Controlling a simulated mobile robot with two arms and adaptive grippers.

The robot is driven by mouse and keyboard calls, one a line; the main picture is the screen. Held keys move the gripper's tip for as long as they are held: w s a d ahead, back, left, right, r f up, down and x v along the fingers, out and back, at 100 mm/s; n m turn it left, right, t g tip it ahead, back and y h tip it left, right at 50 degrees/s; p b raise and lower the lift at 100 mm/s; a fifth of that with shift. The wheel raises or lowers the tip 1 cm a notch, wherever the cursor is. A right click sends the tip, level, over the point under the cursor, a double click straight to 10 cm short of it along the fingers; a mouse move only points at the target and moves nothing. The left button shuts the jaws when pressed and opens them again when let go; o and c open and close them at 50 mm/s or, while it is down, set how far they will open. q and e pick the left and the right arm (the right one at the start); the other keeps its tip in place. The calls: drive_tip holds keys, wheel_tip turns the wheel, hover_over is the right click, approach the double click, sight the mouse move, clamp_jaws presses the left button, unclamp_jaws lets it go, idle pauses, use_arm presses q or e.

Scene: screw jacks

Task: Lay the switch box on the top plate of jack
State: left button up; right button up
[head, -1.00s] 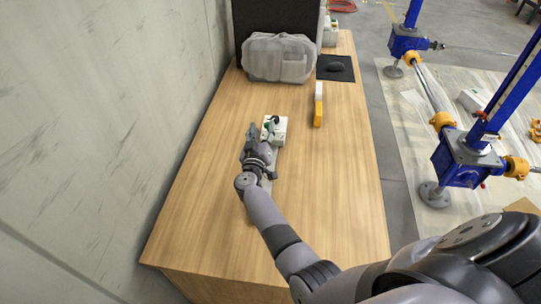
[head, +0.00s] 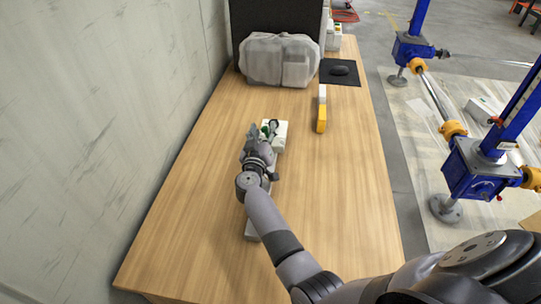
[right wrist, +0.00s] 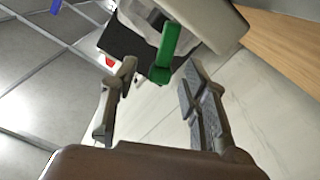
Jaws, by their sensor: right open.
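A small white box with a green part, which looks like the switch box (head: 282,134), lies on the wooden table. My right gripper (head: 262,132) is at its left edge. In the right wrist view my right gripper (right wrist: 160,105) is open, with a green part (right wrist: 166,52) showing beyond and between its fingers. I cannot tell whether the fingers touch the box. Two blue screw jacks stand on the floor at right, a nearer jack (head: 476,170) and a farther jack (head: 410,48). My left gripper is not in view.
The table (head: 335,200) is clear on its right side. A yellow and white bar (head: 321,115), a grey bag (head: 280,60) and a black mat (head: 350,77) lie farther back. A wall (head: 100,120) borders the left.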

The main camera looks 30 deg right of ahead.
drive_tip(key=shift+w+d+f, duration=0.3)
drive_tip(key=shift+w+d, duration=0.05)
drive_tip(key=shift+w, duration=0.2)
drive_tip(key=shift+r, duration=0.25)
drive_tip(key=shift+s+a+r, duration=0.2)
drive_tip(key=shift+s, duration=0.15)
drive_tip(key=shift+c, duration=0.9)
drive_tip(key=shift+f, duration=0.1)
drive_tip(key=shift+c, duration=0.7)
drive_tip(key=shift+w+f, duration=0.1)
drive_tip(key=shift+c, duration=1.4)
clamp_jaws()
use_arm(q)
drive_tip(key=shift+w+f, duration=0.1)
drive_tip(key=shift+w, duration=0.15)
